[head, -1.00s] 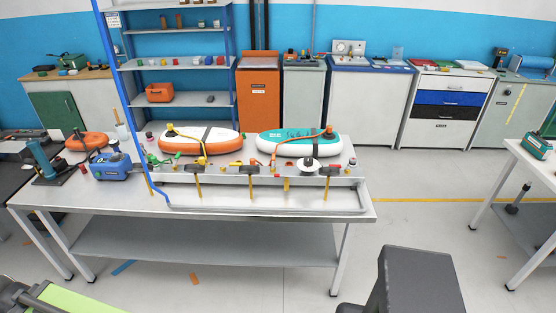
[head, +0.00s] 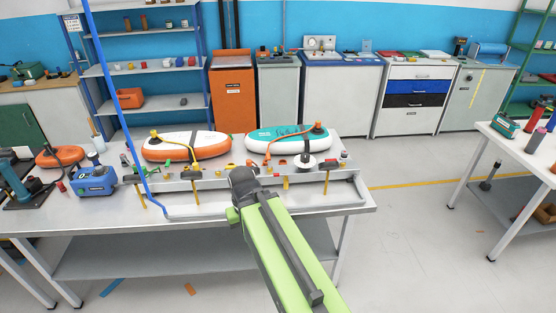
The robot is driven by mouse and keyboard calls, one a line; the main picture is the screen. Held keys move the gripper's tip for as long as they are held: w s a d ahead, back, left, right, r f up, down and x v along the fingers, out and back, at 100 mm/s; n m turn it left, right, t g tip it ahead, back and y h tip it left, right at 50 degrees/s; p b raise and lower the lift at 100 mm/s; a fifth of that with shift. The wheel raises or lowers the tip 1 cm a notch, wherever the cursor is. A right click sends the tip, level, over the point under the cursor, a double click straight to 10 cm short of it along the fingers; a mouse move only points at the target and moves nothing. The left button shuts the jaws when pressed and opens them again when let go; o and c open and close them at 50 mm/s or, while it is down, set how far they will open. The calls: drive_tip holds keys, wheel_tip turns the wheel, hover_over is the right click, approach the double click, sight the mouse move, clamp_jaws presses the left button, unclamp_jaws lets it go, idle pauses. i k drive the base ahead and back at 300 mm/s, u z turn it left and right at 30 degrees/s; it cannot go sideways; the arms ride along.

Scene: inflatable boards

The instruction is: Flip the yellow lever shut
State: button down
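Several thin yellow levers with dark tops hang along the front rail of the workbench (head: 300,205). One yellow lever (head: 142,197) is at the left, another yellow lever (head: 196,192) is right of it, and a third yellow lever (head: 326,184) is at the right. A short yellow piece (head: 285,183) sits between them. I cannot tell which lever is open. My green arm reaches up from the bottom, and its dark end with my gripper (head: 243,180) is in front of the rail's middle, hiding part of it. The fingers cannot be made out.
An orange-and-white board (head: 187,146) and a teal-and-white board (head: 287,140) with hoses lie behind the rail. A blue box (head: 94,181) and a blue post (head: 105,90) are at the left. Another table (head: 515,150) stands right, with open floor between.

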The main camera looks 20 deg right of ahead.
sight(227, 167)
drive_tip(key=i, duration=1.65)
drive_tip(key=z, duration=0.1)
drive_tip(key=k, duration=1.1)
drive_tip(key=u, duration=3.15)
drive_tip(key=k, duration=0.7)
drive_tip(key=z, duration=0.15)
